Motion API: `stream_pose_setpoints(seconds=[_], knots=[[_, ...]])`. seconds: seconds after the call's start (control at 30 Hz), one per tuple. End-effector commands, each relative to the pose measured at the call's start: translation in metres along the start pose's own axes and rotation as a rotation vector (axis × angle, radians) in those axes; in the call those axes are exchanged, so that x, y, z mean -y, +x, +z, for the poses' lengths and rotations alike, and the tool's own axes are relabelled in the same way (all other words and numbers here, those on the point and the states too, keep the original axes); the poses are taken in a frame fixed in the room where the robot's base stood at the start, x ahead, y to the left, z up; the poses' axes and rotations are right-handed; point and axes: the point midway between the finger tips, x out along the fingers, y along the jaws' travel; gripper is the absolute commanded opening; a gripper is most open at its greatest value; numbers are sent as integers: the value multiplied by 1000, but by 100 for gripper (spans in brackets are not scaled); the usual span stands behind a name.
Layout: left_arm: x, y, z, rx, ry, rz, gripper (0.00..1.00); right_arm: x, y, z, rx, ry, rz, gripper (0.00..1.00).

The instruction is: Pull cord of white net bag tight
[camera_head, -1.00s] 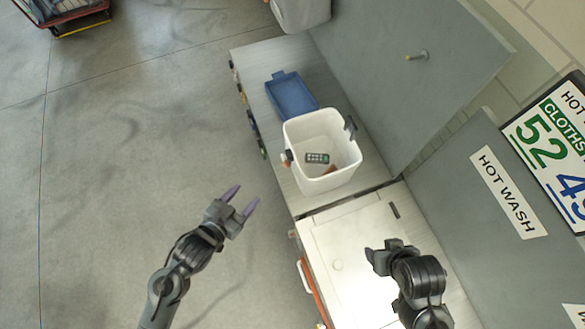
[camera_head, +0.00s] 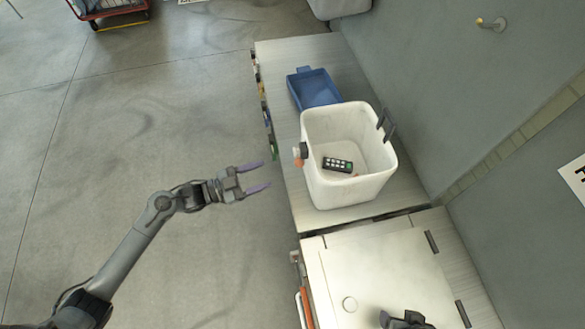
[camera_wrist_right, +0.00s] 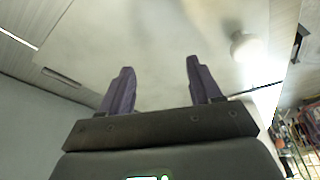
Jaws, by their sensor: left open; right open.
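I cannot make out a white net bag or its cord in either view. My left gripper (camera_head: 265,176) is open and empty over the floor, left of the counter, its purple fingers pointing right. My right gripper shows only as a dark part (camera_head: 405,320) at the bottom edge of the head view. In the right wrist view its fingers (camera_wrist_right: 160,66) are apart with nothing between them, facing a pale panel with a round knob (camera_wrist_right: 246,46).
A white bin (camera_head: 335,190) holding a dark remote (camera_head: 338,165) stands on the counter (camera_head: 285,60). A blue tray (camera_head: 314,90) lies behind it. A white-lidded unit (camera_head: 385,270) is in front.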

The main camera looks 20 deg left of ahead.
Motion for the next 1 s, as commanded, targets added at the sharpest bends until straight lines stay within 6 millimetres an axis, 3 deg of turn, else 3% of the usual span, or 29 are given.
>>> stream_pose_setpoints(seconds=[0.6, 1.0], knots=[[0, 88, -2, -3, 0, -2, 58, -3, -2, -1, -1, -9, 8, 63], [0, 101, -1, 0, 1, -1, 58, -2, -2, 0, 0, -8, 7, 63]])
